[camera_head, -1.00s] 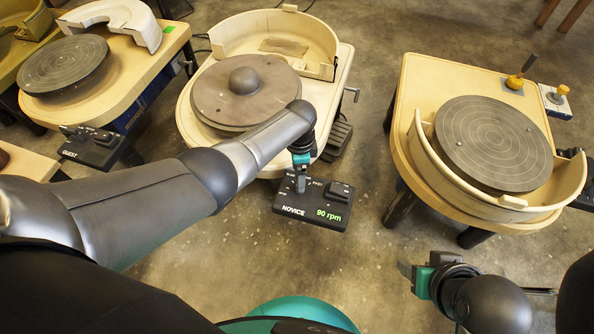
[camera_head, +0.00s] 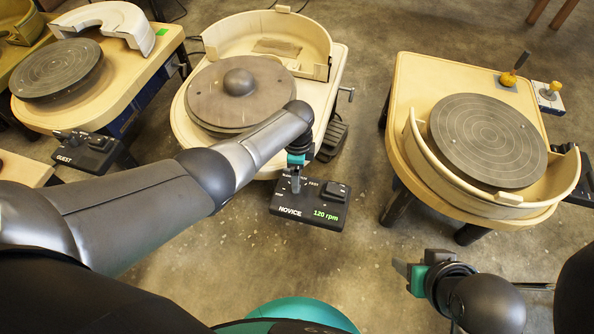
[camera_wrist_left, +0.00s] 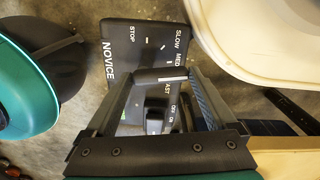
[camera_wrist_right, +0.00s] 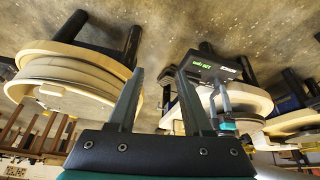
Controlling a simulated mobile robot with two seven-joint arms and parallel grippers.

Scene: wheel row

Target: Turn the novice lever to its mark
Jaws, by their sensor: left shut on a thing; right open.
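The black novice control box (camera_head: 311,205) hangs at the front of the middle pottery wheel, with a green readout of 120 rpm. My left gripper (camera_head: 295,180) comes down over it, shut on the novice lever. In the left wrist view the lever (camera_wrist_left: 160,73) is a dark bar with a white line, between the fingertips (camera_wrist_left: 161,80). The line points right, between the MED and FAST labels. STOP and SLOW also show on the box (camera_wrist_left: 130,50). My right gripper (camera_head: 408,272) is open and empty, low at the right; it also shows in its wrist view (camera_wrist_right: 160,75).
The middle wheel (camera_head: 215,105) has a grey lump on its disc. A guest box (camera_head: 88,148) sits by the left wheel (camera_head: 58,68). A third wheel (camera_head: 487,140) stands at the right, with a yellow-based lever (camera_head: 509,77) on its table. Bare floor (camera_head: 230,255) lies in front.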

